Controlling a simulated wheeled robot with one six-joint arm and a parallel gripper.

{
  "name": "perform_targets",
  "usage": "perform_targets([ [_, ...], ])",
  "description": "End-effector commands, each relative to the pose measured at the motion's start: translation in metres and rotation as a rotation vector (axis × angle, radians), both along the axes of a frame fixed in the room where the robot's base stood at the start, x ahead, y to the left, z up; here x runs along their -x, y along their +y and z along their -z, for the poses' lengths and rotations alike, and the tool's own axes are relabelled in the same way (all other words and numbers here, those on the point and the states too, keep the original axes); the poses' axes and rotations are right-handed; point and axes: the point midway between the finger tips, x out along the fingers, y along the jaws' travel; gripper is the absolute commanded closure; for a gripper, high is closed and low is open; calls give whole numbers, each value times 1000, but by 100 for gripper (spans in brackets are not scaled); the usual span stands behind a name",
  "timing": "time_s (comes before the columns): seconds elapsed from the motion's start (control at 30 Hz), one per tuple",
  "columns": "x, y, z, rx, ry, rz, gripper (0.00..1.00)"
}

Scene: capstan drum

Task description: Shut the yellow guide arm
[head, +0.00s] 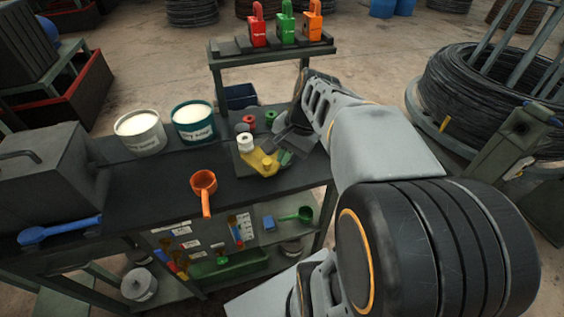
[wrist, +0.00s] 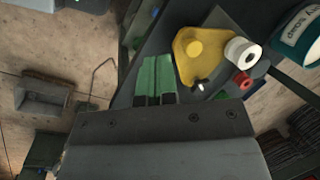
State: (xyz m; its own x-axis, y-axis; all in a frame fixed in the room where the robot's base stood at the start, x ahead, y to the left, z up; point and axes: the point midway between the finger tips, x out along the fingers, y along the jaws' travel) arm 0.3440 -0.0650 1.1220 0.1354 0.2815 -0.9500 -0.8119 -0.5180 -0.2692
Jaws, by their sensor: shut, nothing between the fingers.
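The yellow guide arm (head: 259,163) sits on the dark bench top, right of its middle in the head view. In the wrist view the yellow guide arm (wrist: 192,60) is a rounded plate with a white roller (wrist: 243,52) at its right end. The white roller (head: 245,143) also shows in the head view. My gripper (head: 286,157) is just right of the yellow arm, its green fingertips low by the bench. In the wrist view my gripper (wrist: 156,60) has its fingers together and empty, left of the yellow plate with a narrow gap.
A red spool (wrist: 242,80) stands near the white roller. An orange ladle (head: 204,187) lies left of the guide arm. Two tubs, one white (head: 140,133) and one teal (head: 194,122), stand behind. Padlocks (head: 286,24) stand on the raised back shelf.

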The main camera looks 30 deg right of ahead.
Motion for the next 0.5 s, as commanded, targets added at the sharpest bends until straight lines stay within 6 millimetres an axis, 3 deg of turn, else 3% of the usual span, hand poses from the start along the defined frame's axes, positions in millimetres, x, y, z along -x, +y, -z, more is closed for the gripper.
perform_targets([
  [0.03,-8,-20,11,-93,59,149,100],
  [0.1,-17,-44,14,-224,131,337,100],
  [0.3,-28,-104,17,-518,274,692,100],
  [0.4,-29,-120,17,-601,313,775,100],
  [0.5,-30,-123,21,-640,330,812,100],
])
